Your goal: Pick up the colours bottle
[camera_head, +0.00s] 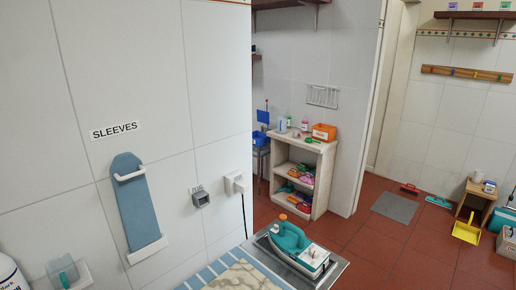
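No bottle in view can be clearly read as the colours bottle. A white bottle (10,274) is cut off at the lower left edge; its dark label is only partly visible and seems to end in "ark". Two small bottles stand on top of the pale shelf unit across the room: a whitish one with a blue-green tint (281,125) and a pinkish one (304,124). Their labels are too small to read. My gripper is not in view.
A teal iron (291,240) rests on a metal stand by the striped ironing surface (205,280). A wall corner separates this area from the shelf unit (324,165). Red floor tiles (385,245) lie open at right, with a yellow dustpan (466,230) and a wooden stool (478,199).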

